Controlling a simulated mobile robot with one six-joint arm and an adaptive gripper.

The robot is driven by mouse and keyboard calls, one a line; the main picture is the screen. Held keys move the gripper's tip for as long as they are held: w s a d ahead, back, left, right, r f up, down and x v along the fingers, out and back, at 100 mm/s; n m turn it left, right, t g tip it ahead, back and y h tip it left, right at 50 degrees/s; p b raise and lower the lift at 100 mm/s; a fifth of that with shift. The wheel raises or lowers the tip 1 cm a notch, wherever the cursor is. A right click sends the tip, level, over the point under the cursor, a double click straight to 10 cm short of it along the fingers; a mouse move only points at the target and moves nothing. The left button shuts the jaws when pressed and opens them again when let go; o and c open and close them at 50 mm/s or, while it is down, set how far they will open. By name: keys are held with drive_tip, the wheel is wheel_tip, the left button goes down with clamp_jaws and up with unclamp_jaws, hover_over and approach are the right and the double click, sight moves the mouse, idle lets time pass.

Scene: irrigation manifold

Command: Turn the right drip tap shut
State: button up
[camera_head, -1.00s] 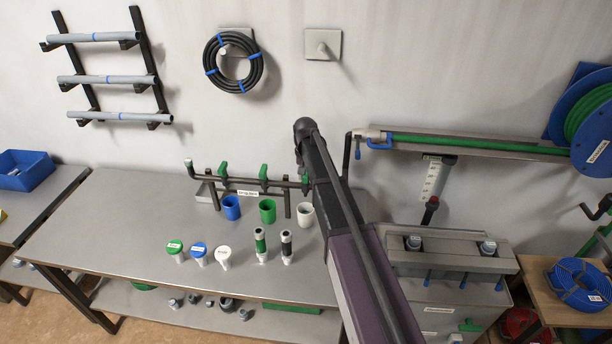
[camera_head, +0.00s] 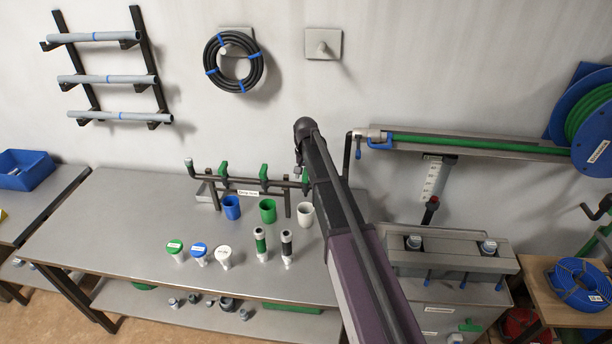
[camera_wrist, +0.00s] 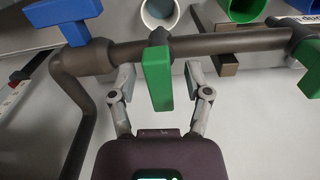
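The right drip tap's green handle (camera_wrist: 157,78) is in the middle of the wrist view, standing crosswise to the dark manifold pipe (camera_wrist: 225,43). My gripper (camera_wrist: 157,72) is open, with one finger on each side of this handle. A gap shows between the handle and each finger, so it is not clamped. In the head view my arm partly covers the right tap (camera_head: 305,176). The middle tap (camera_head: 264,172) and left tap (camera_head: 222,169) also have green handles crosswise to the pipe.
A blue handle (camera_wrist: 70,20) sits on the pipe close to one finger. The white cup (camera_head: 305,212), green cup (camera_head: 267,210) and blue cup (camera_head: 231,207) stand below the taps. Several capped items stand on the bench (camera_head: 120,215) in front. The wall is close behind the manifold.

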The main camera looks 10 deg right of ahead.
drive_tip(key=shift+n, duration=0.4)
drive_tip(key=n, duration=0.4)
drive_tip(key=shift+n, duration=0.4)
drive_tip(key=n, duration=0.4)
drive_tip(key=shift+d+n, duration=0.1)
drive_tip(key=shift+n, duration=0.3)
wheel_tip(320, 180, up, 14)
drive_tip(key=p, duration=1.4)
drive_tip(key=s+f+m+b, duration=0.2)
drive_tip(key=s+f+b, duration=0.4)
drive_tip(key=s, duration=0.4)
drive_tip(key=s+f+m+b, duration=0.2)
drive_tip(key=s+f+b, duration=0.4)
drive_tip(key=s, duration=0.4)
drive_tip(key=s+f+m+b, duration=0.2)
drive_tip(key=s+f+b, duration=0.4)
drive_tip(key=s, duration=0.4)
drive_tip(key=shift+f, duration=0.25)
drive_tip(key=shift+s+d, duration=0.1)
wheel_tip(320, 180, up, 18)
drive_tip(key=m+p, duration=0.2)
drive_tip(key=p, duration=1.6)
hover_over(305, 170)
drive_tip(key=shift+r, duration=0.1)
